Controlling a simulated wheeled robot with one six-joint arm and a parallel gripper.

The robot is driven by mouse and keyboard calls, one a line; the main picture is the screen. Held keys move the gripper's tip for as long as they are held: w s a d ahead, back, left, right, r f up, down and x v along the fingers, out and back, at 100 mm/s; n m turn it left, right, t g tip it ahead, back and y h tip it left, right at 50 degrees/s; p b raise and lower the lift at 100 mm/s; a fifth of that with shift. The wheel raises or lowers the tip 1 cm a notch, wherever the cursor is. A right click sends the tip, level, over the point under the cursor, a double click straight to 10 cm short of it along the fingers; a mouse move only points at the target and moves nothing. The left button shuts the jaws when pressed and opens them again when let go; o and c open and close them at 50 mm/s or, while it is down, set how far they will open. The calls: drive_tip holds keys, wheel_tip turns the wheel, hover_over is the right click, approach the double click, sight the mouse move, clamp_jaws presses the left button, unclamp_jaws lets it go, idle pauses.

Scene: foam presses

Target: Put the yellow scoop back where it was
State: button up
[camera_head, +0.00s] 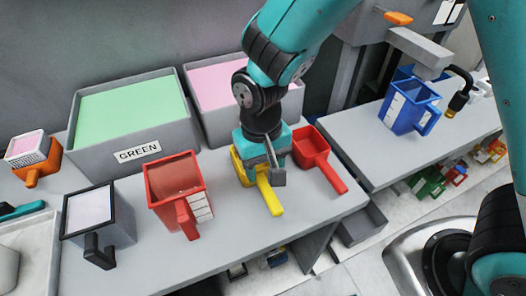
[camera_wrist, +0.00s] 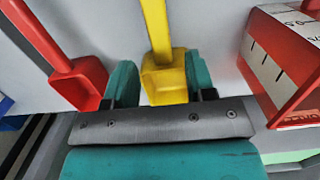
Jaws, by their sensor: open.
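The yellow scoop (camera_head: 269,195) lies on the grey bench, its handle pointing toward the front edge. My gripper hides most of its bowl in the head view. In the wrist view the yellow scoop (camera_wrist: 160,60) lies between my two fingers, with its handle running away from the palm. My gripper (camera_wrist: 158,78) is open, one teal finger on each side of the scoop's bowl. There is a visible gap on the left; on the right the finger is very near the bowl, and I cannot tell if it touches.
A red scoop (camera_head: 315,155) lies close to the right of my gripper. A red measuring jug (camera_head: 176,187) stands to the left. Behind are a bin labelled GREEN (camera_head: 130,156) and a bin of pink material (camera_head: 216,76). A blue jug (camera_head: 409,107) stands on the right bench.

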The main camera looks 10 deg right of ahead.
wheel_tip(320, 180, up, 5)
wheel_tip(320, 180, up, 8)
drive_tip(key=n+y, duration=0.2)
drive_tip(key=y, duration=0.1)
hover_over(263, 181)
drive_tip(key=s+d, duration=0.5)
drive_tip(key=s+d+r+n+t+y, duration=0.1)
drive_tip(key=s+d+r+n, duration=0.1)
drive_tip(key=s, duration=0.4)
wheel_tip(263, 181, up, 2)
drive_tip(key=shift+s+r+n, duration=0.25)
drive_tip(key=shift+s+n, duration=0.05)
drive_tip(key=shift+n, duration=0.2)
